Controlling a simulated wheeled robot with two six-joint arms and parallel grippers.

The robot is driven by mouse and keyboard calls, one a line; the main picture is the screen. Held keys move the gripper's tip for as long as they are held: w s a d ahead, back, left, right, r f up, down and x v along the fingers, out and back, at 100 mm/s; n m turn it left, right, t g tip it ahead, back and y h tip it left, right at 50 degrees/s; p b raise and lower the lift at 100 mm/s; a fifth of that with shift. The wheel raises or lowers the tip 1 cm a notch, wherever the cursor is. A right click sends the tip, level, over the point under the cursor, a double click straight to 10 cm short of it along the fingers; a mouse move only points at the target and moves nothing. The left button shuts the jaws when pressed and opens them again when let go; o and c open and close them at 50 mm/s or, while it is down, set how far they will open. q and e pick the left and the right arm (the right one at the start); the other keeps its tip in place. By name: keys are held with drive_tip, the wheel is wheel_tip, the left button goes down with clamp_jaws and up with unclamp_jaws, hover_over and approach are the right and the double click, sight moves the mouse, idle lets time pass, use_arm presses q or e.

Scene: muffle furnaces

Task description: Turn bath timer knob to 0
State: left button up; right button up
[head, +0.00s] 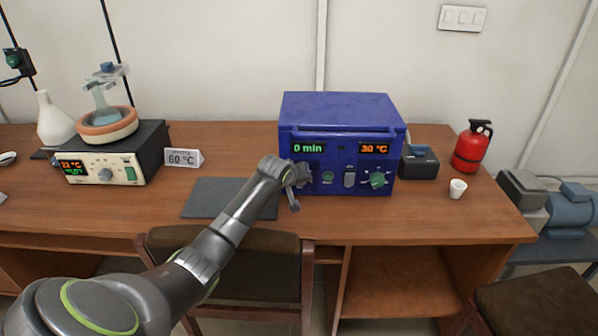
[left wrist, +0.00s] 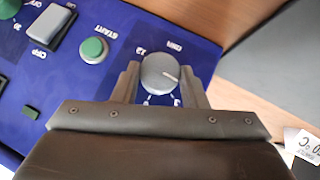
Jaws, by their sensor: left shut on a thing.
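The blue bath box (head: 340,112) stands on the wooden desk, its left display (head: 309,148) reading "0 min" and its right display (head: 374,149) reading "30 °C". My left gripper (head: 300,178) is at the lower left of its front panel, hiding most of the knob there in the head view. In the left wrist view the round grey timer knob (left wrist: 158,70), by a "MIN" label, sits between the two fingers of my left gripper (left wrist: 160,84), which is shut on it. A white pointer line on the knob points to the right in that view. My right gripper is not in view.
Right of the left knob are a green START button (left wrist: 93,50), a grey rocker switch (head: 349,179) and a green-grey knob (head: 378,180). A hotplate (head: 105,174) and a "60 °C" sign (head: 184,158) stand left. A white cup (head: 457,188) and red extinguisher (head: 471,150) stand right.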

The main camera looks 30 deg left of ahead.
use_arm(q)
drive_tip(key=shift+s+a+n+t+h+p, duration=0.1)
drive_tip(key=shift+a+n+t+h+p, duration=0.1)
drive_tip(key=shift+n+t+h+p, duration=0.25)
drive_tip(key=shift+f+n+t+h, duration=0.2)
drive_tip(key=shift+n+t+h, duration=0.15)
drive_tip(key=shift+t+h, duration=0.15)
drive_tip(key=shift+a+f+n+t+h+b, duration=0.15)
drive_tip(key=shift+n+t+h+b, duration=0.25)
drive_tip(key=shift+t+h+b, duration=0.25)
drive_tip(key=shift+n+b, duration=0.3)
drive_tip(key=shift+b, duration=0.2)
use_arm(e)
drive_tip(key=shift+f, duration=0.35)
use_arm(q)
drive_tip(key=shift+t, duration=0.3)
drive_tip(key=o, duration=1)
drive_tip(key=shift+h, duration=0.4)
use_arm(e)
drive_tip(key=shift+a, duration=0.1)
use_arm(q)
drive_tip(key=shift+s, duration=0.1)
